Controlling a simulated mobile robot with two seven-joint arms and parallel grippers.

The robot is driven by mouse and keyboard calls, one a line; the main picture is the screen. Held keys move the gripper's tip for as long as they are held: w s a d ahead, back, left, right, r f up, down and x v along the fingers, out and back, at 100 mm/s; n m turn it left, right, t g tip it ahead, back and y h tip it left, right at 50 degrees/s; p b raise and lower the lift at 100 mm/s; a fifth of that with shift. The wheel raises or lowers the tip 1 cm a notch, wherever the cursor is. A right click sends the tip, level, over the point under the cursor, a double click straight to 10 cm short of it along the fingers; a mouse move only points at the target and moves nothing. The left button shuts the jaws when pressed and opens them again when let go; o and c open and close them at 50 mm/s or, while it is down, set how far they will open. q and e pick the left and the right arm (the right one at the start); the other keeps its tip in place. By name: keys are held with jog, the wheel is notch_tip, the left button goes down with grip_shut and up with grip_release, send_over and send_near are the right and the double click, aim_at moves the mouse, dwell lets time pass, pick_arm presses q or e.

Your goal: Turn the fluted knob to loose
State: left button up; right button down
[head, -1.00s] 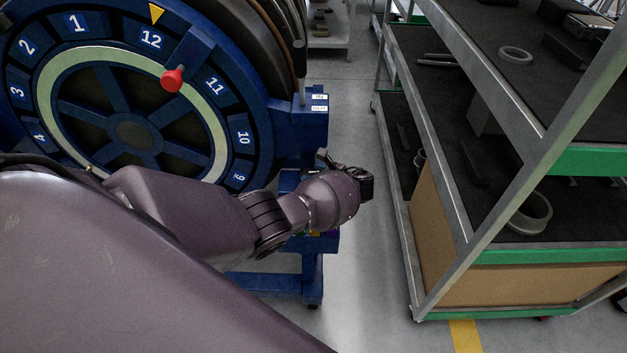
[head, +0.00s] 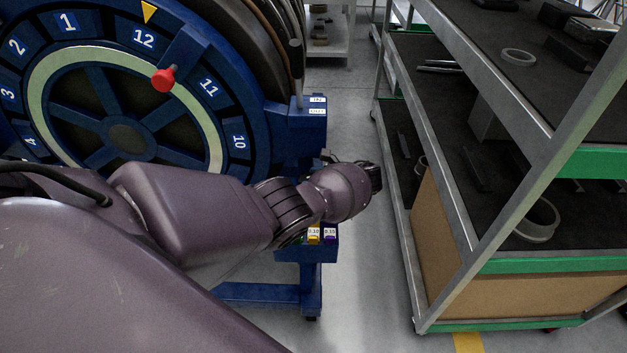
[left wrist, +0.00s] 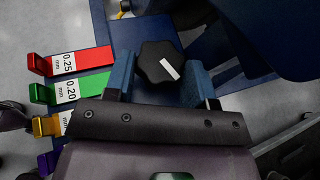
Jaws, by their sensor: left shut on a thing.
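The fluted knob (left wrist: 154,58) is black with lobed edges and a white mark on its face, seen in the left wrist view. The mark points toward the lower right of that picture. My left gripper (left wrist: 163,72) has its two blue fingers on either side of the knob and is shut on it. In the head view, my left arm reaches to the blue stand beside the numbered wheel. Its wrist hides the knob and the fingers there. My right gripper is not in view.
Coloured tags, including a red 0.25 tag (left wrist: 75,61) and a green 0.20 tag (left wrist: 72,88), sit beside the gripper. The blue numbered wheel (head: 143,38) with a red-tipped pin (head: 163,78) stands left. A shelf rack (head: 462,225) stands right, across a strip of floor.

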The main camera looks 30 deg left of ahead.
pick_arm(q)
jog(key=o, duration=0.9)
jog(key=shift+a, duration=0.1)
jog(key=v, duration=1.1)
jog(key=shift+s+f, duration=0.1)
